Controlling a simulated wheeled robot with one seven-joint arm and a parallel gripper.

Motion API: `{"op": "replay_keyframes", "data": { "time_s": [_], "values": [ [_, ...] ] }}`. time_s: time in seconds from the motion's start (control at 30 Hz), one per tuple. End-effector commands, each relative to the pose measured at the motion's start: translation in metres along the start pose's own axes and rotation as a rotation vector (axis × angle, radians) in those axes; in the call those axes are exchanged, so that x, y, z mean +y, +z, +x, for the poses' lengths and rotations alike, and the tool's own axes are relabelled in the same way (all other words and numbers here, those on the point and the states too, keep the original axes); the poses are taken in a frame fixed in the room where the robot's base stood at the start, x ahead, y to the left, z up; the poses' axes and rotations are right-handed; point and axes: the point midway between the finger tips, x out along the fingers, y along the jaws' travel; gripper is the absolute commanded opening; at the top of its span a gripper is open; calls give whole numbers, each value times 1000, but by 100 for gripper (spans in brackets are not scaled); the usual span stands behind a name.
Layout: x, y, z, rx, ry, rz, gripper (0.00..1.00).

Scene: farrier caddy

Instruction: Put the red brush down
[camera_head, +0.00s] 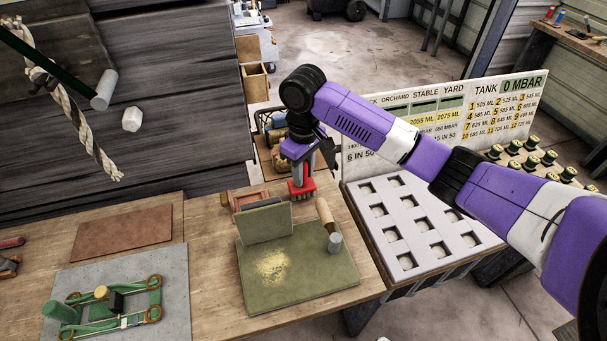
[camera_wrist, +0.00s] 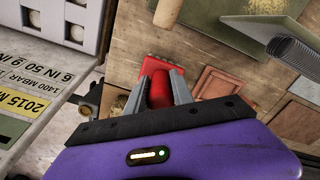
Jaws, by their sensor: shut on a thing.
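My gripper (camera_head: 300,168) is shut on the red brush (camera_head: 302,189), above the far edge of the wooden bench near its right corner. The brush hangs head down, with dark bristles below its red head. In the wrist view, the two grey fingers of my gripper (camera_wrist: 162,90) clasp the red handle, and the red brush (camera_wrist: 153,64) head shows just beyond them. I cannot tell whether the bristles touch the bench.
A green mat (camera_head: 330,278) with yellow powder and an upright green board (camera_head: 266,224) lies in front. A wooden-handled tool (camera_head: 325,213) stands close right of the brush. A small reddish wooden tray (camera_head: 234,198) sits left. A white panel with square holes (camera_head: 376,219) is right.

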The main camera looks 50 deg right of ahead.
Motion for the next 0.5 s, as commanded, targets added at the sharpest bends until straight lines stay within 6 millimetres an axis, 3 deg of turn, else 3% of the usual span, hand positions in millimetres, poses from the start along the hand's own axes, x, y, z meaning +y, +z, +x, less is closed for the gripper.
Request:
{"op": "replay_keyframes", "data": {
  "time_s": [0.1,0.5],
  "values": [
    [1,0,10,0,0,1,0],
    [0,0,15,1,0,0,0]
  ]
}}
